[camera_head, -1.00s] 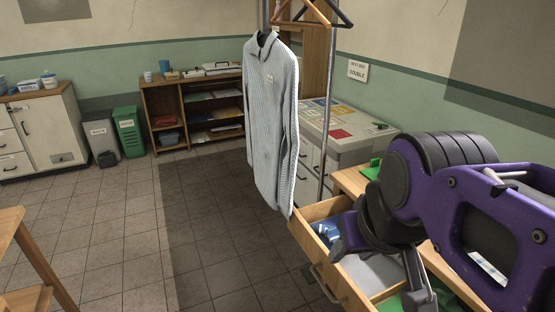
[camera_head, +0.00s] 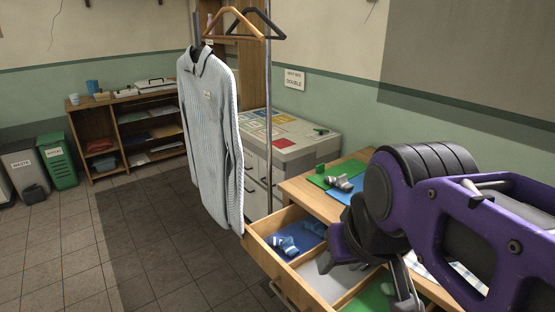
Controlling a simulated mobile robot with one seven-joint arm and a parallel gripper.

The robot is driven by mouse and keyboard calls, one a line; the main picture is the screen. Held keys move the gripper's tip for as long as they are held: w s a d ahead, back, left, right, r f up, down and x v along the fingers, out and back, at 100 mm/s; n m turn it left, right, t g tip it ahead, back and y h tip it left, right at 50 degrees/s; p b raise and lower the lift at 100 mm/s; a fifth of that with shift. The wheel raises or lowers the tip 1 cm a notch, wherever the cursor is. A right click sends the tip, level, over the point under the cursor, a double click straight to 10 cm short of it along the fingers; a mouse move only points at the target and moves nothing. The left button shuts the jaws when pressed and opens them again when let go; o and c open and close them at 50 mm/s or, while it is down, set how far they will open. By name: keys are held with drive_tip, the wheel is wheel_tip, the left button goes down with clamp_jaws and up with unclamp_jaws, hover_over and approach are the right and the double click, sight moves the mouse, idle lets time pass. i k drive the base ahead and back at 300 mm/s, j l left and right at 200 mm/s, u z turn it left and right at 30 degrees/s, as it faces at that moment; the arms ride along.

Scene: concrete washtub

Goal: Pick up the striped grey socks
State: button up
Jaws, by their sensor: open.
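An open wooden drawer (camera_head: 262,262) has a blue, a grey and a green compartment. A small grey-and-white bundle (camera_head: 286,244) lies in the blue compartment, and a similar grey one (camera_head: 342,183) lies on the table top above. Either could be the striped grey socks; stripes are too small to confirm. My gripper (camera_head: 366,272) hangs over the drawer's grey and green part, fingers pointing down and spread apart, with nothing seen between them. It is to the right of the bundle in the blue compartment. My purple arm hides the drawer's right part and much of the table.
A grey knit sweater (camera_head: 210,135) hangs from a rail just left of the drawer, its hem near the drawer's corner. The table (camera_head: 308,198) bears green and blue mats. A cabinet (camera_head: 292,140) stands behind. The tiled floor (camera_head: 60,270) at left is clear.

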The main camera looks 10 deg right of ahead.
sight(341, 182)
drive_tip(key=i+z, duration=0.1)
drive_tip(key=z, duration=1.95)
drive_tip(key=j+z, duration=0.1)
drive_tip(key=j, duration=0.7)
